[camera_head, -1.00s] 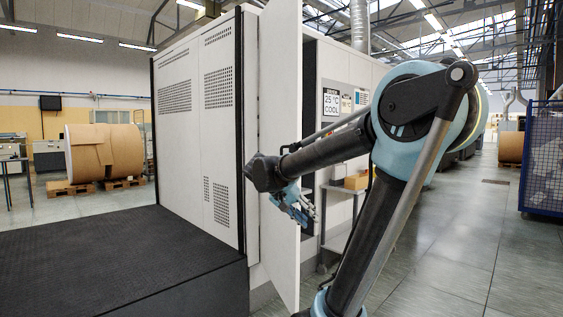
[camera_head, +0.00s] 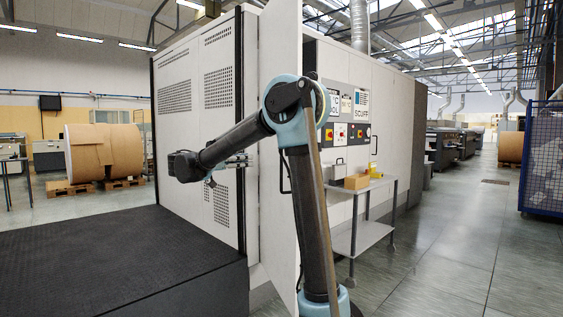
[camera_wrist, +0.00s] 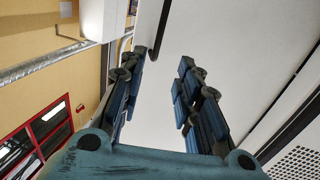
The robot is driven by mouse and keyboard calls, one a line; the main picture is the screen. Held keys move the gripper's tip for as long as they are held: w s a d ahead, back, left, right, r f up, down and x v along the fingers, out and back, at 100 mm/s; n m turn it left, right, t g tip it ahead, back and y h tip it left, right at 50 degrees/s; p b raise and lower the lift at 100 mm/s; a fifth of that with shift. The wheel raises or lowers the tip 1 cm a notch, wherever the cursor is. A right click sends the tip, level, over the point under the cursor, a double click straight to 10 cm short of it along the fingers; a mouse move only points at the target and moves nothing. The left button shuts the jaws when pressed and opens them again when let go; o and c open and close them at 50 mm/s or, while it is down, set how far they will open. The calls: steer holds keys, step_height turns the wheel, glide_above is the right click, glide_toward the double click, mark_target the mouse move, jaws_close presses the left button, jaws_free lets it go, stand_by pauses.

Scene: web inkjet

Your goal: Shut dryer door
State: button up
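The dryer door (camera_head: 276,235) is a tall white panel standing ajar, jutting out from the white dryer cabinet (camera_head: 196,60). A black bar handle (camera_head: 283,175) shows on the door's visible face, partly behind my arm. My gripper (camera_head: 244,160) is on the left side of the door, at about handle height, fingers pointing right towards it. In the wrist view my gripper (camera_wrist: 158,68) has its two blue fingers spread with nothing between them. The white door face (camera_wrist: 225,40) lies beyond the fingers, and the dark handle (camera_wrist: 160,30) shows past the fingertips. Contact cannot be told.
A dark raised platform (camera_head: 120,265) lies at the lower left. A small metal table (camera_head: 365,235) with a cardboard box (camera_head: 356,182) stands right of the door by the control panels. A blue mesh cage (camera_head: 541,160) is at the far right.

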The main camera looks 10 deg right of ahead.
steer(key=x, duration=1.7)
steer(key=shift+w+d, duration=0.1)
steer(key=shift+d, duration=0.05)
steer(key=shift+r, duration=0.1)
jaws_close()
